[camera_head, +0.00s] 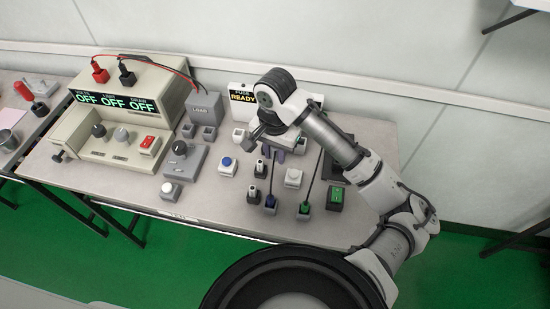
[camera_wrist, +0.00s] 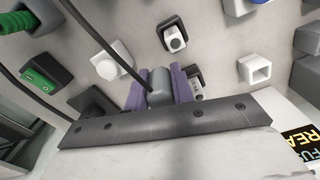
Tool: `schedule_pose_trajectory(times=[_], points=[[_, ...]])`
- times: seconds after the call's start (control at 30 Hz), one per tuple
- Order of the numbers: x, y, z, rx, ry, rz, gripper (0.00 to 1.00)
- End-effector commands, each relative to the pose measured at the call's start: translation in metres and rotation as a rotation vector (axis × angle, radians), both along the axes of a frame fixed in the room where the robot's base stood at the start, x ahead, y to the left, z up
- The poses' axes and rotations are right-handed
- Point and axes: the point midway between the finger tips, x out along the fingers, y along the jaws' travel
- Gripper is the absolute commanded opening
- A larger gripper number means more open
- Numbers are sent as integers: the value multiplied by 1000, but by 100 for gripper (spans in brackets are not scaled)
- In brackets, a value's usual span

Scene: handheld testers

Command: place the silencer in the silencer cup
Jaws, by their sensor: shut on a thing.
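My gripper (camera_wrist: 160,88) has purple fingers and is shut on a small grey rounded piece, which I take to be the silencer (camera_wrist: 159,78). In the head view my gripper (camera_head: 289,149) is above the back right of the table, and the arm mostly hides the held piece. An empty white square cup (camera_wrist: 255,69) lies to the right of the fingers in the wrist view, apart from them. It also shows in the head view (camera_head: 238,135), left of my gripper. I cannot tell for certain whether it is the silencer cup.
Black-and-white holders (camera_head: 256,168), a blue button (camera_head: 227,166) and a green switch (camera_head: 335,199) stand on the table (camera_head: 215,213). Thin dark leads rise close to my gripper. A READY display (camera_head: 243,95) and grey cups (camera_head: 209,132) stand behind and left.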

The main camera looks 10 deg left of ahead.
Motion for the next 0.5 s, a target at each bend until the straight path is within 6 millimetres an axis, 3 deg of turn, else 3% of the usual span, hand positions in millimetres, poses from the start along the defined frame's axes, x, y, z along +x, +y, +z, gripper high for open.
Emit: schedule_pose_trajectory(times=[0.17,0.5], points=[[0,0,-25,2,3,-2,0],[0,0,-28,0,1,0,0]])
